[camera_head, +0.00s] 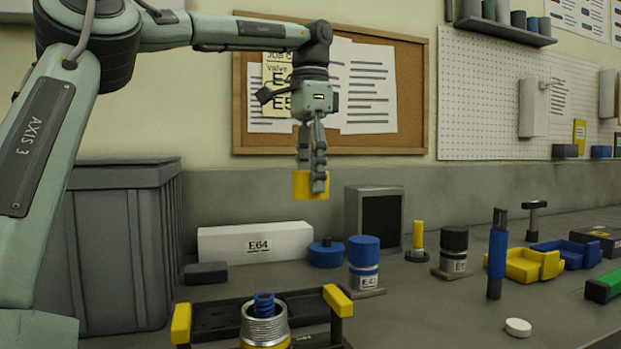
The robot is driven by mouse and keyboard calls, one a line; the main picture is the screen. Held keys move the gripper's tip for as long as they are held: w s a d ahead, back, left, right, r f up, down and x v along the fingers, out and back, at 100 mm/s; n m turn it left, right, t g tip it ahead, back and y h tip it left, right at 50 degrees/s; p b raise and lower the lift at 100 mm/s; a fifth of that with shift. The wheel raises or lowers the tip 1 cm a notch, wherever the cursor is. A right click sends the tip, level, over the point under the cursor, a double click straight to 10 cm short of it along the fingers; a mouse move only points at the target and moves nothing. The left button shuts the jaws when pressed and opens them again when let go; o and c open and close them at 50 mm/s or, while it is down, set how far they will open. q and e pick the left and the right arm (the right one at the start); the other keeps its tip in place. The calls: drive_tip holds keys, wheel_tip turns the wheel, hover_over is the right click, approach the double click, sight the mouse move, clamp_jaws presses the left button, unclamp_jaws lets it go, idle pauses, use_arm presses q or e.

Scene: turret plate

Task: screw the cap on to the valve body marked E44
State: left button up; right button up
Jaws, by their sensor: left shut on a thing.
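My left gripper (312,160) points down in front of the cork board, shut on a yellow cap (303,187), high above the bench. A valve body (264,326) with a bare metal thread, a blue stem inside and a yellow lower part stands at the front; its lower end is cut off and I see no mark on it. A valve body (364,278) with a blue top has a label that looks like E43. Another valve body (453,262) has a black top and a label I cannot read fully. My right gripper is not in view.
A dark fixture with yellow ends (338,300) surrounds the front valve body. A grey crate (118,235) stands left.

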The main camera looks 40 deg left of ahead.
use_arm(q)
drive_tip(key=shift+r, duration=1.35)
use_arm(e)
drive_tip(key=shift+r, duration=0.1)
use_arm(q)
drive_tip(key=s+d+f+m, duration=0.2)
drive_tip(key=s+d+m, duration=0.2)
drive_tip(key=s+m, duration=0.5)
drive_tip(key=m, duration=0.9)
hover_over(264, 295)
wheel_tip(264, 295, down, 5)
drive_tip(key=shift+w+a+r, duration=0.15)
drive_tip(key=shift+f, duration=2.55)
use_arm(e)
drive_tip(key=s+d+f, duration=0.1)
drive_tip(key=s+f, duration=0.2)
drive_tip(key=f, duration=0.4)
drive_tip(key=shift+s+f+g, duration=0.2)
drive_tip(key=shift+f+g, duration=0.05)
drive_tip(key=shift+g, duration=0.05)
use_arm(q)
drive_tip(key=shift+f, duration=0.15)
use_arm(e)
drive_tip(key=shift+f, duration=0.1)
use_arm(q)
drive_tip(key=shift+f+b, duration=0.65)
drive_tip(key=shift+b, duration=0.1)
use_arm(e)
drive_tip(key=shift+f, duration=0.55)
